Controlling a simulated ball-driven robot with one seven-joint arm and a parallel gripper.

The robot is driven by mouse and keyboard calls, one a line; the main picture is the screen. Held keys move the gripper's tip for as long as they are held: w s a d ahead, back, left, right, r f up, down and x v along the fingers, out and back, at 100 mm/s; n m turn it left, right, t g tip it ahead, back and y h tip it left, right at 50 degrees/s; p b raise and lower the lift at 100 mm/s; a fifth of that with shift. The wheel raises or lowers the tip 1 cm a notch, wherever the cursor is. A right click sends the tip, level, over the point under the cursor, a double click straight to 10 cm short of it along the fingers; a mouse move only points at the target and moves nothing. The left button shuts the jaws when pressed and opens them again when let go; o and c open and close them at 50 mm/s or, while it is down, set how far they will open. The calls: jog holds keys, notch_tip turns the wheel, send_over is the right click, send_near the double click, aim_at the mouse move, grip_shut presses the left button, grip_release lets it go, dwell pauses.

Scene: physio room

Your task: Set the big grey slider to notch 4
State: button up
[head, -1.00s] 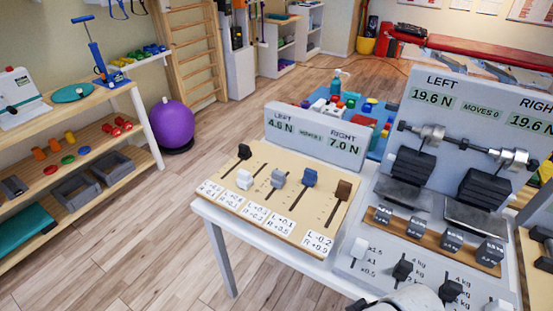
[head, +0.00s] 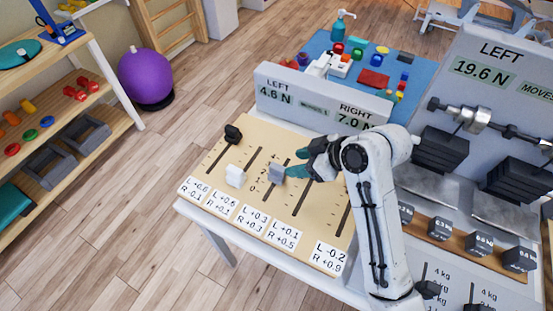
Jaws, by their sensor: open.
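The big grey slider (head: 277,174) is the grey block on the middle slot of the wooden slider board (head: 212,160). It sits partway along the slot, with the printed marks 2 and 0 to its lower left. My gripper (head: 293,164) is open, with teal fingertips just right of the grey slider. The lower fingertip overlaps the slider's right edge in the picture; I cannot tell whether they touch. The blue-grey and brown sliders are hidden by my gripper and arm.
A black slider (head: 233,134) and a white slider (head: 235,176) stand on the slots to the left. The display panel (head: 310,95) rises behind the board, reading LEFT 4.6 N and RIGHT 7.0 N. The weight machine (head: 470,130) is at the right.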

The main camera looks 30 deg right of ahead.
aim_at(278, 167)
jog(key=x, duration=0.9)
jog(key=shift+p, duration=0.4)
jog(key=shift+s, duration=0.1)
grip_shut()
